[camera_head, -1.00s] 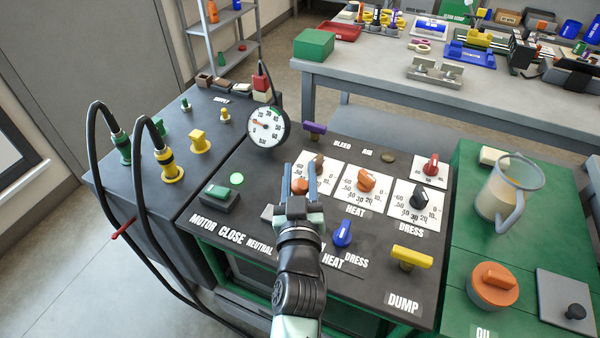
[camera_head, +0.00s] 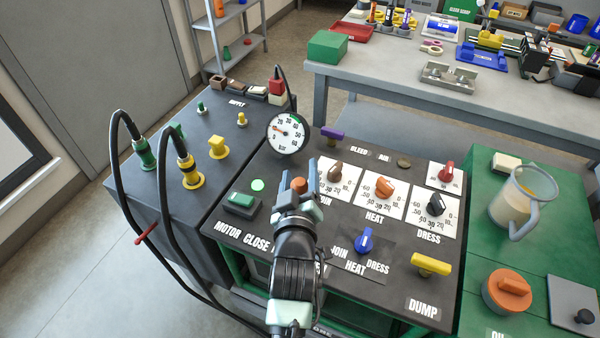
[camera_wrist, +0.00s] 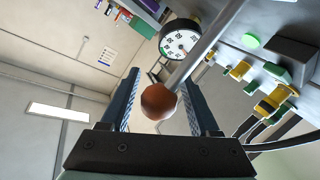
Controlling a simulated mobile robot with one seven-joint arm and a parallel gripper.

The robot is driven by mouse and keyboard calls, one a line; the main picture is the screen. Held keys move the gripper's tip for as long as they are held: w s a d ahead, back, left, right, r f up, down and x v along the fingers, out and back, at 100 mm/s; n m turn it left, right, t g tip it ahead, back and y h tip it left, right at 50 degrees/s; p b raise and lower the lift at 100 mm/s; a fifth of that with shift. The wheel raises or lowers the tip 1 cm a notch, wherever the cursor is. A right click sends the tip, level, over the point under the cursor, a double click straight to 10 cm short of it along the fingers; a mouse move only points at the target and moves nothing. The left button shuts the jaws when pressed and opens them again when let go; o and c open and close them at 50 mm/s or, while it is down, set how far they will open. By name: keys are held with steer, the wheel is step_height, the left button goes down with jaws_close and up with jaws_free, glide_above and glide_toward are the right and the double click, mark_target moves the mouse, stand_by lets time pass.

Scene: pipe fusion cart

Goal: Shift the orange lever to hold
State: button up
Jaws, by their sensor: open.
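The orange lever's round orange knob (camera_head: 298,185) stands above the control panel, right of the green light. My gripper (camera_head: 299,177) is open, with one finger on each side of the knob. In the wrist view the knob (camera_wrist: 158,101) sits between the two blue fingers, with gaps visible beside it. The lever's grey rod (camera_wrist: 200,55) runs to the upper right there. In the head view my arm hides the lever's base and the lettering right of the CLOSE label (camera_head: 257,242). I cannot read a hold label.
A pressure gauge (camera_head: 288,133) stands behind the knob. The brown join dial (camera_head: 335,172) and orange heat dial (camera_head: 385,188) are to its right. The blue selector (camera_head: 364,240) is right of my arm. A green button box (camera_head: 240,203) and hoses (camera_head: 116,165) are left.

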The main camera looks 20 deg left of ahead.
steer(key=shift+o, duration=0.3)
steer(key=b+v, duration=0.1)
steer(key=v, duration=1.2)
steer(key=shift+d, duration=0.1)
